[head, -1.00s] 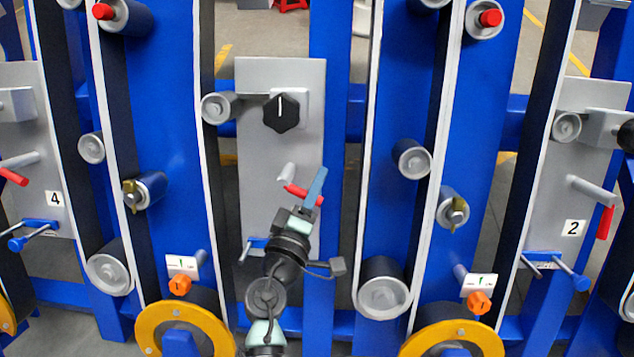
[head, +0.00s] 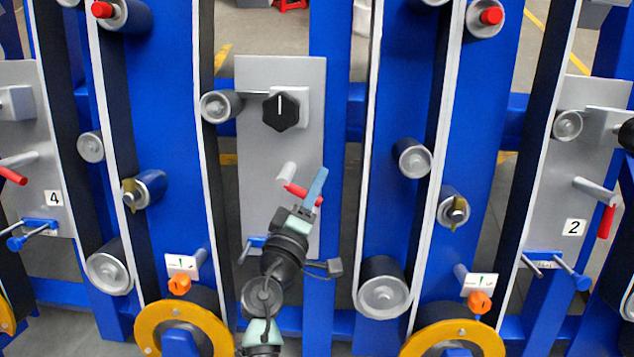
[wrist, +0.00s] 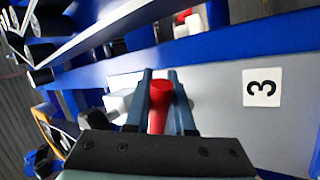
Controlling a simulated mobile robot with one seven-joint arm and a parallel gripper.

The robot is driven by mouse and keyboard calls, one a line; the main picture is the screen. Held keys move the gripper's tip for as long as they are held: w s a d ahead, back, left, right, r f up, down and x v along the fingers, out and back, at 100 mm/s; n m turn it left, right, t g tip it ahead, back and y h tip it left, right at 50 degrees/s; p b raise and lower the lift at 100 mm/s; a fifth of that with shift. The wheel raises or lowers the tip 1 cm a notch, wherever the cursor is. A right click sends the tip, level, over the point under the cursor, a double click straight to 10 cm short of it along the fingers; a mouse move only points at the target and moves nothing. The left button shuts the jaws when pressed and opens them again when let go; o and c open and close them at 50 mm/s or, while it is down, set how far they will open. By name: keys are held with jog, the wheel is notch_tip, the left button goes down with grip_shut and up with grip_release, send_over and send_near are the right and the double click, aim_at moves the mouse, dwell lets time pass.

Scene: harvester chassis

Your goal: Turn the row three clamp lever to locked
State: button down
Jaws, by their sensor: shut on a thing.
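The row three clamp lever has a red handle (head: 298,192) on a grey stub (head: 286,173), on the middle grey panel (head: 263,150). In the head view the handle slants down to the right, partly hidden by my gripper (head: 316,186). In the wrist view the red handle (wrist: 158,108) lies between the two blue fingers of my gripper (wrist: 160,78), which are shut on it. The white label with a 3 (wrist: 262,87) is beside it in the wrist view; my arm hides it in the head view.
A black knob (head: 281,110) is above the lever. Rollers and belts flank the panel, with yellow rings (head: 185,318) below. The row two lever (head: 605,220) hangs down at right; the row four lever (head: 12,176) slants down-right at left. A blue bracket (head: 255,244) is beside my arm.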

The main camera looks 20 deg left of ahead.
jog(key=s+a+f+m+g+h+b, duration=0.1)
jog(key=s+f+m+g+h, duration=0.1)
jog(key=m, duration=0.5)
jog(key=s+a+f+m+g+h, duration=0.1)
jog(key=a+f+m+g+h, duration=0.1)
jog(key=m+g, duration=0.2)
jog(key=shift+s+a+f+m+g+h+b, duration=0.2)
jog(key=shift+s+m+g+h+b, duration=0.15)
jog(key=shift+m, duration=1.55)
jog(key=c, duration=0.8)
grip_release()
jog(key=shift+o, duration=0.2)
jog(key=shift+r, duration=0.1)
jog(key=p+v, duration=0.5)
jog(key=v, duration=0.8)
